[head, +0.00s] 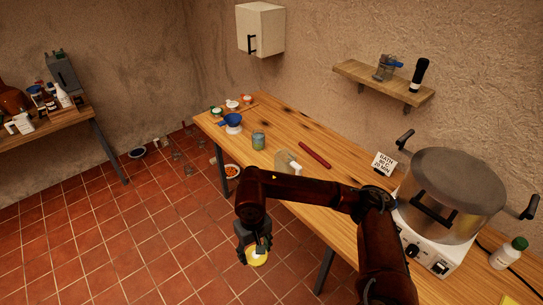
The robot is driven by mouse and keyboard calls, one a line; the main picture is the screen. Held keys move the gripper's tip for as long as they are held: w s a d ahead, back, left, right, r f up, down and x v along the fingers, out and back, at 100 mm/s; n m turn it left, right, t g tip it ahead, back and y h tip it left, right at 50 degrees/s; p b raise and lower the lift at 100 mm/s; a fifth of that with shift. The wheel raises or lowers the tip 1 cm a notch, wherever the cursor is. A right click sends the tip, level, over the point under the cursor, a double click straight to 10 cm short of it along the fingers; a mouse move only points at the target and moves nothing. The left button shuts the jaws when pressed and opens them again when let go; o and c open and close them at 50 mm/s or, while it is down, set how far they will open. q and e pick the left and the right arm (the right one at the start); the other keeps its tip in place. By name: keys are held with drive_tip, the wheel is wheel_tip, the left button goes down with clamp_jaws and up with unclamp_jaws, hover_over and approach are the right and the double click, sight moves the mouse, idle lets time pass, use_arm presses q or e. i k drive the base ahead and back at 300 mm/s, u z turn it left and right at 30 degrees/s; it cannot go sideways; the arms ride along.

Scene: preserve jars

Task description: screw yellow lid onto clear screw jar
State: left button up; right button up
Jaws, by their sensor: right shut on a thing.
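My right gripper (256,249) is shut on the yellow lid (258,258), a small round piece with a pale middle. It holds the lid over the tiled floor, in front of the wooden table's near edge. A clear container (284,159) stands on the table behind my right forearm, which hides its lower part. A greenish glass jar (258,141) stands to its left. I cannot tell for sure which is the clear screw jar. The gripper is apart from both. My left gripper is not in view.
The wooden table (335,152) also bears a red rod (314,155), a blue funnel (232,121), a sign (383,163) and a big steel pot (451,190) at right. A wall shelf (355,75) hangs above. Several small items lie on the floor (130,235) at left.

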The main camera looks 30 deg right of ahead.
sight(258, 140)
drive_tip(key=k, duration=0.15)
drive_tip(key=z, duration=0.95)
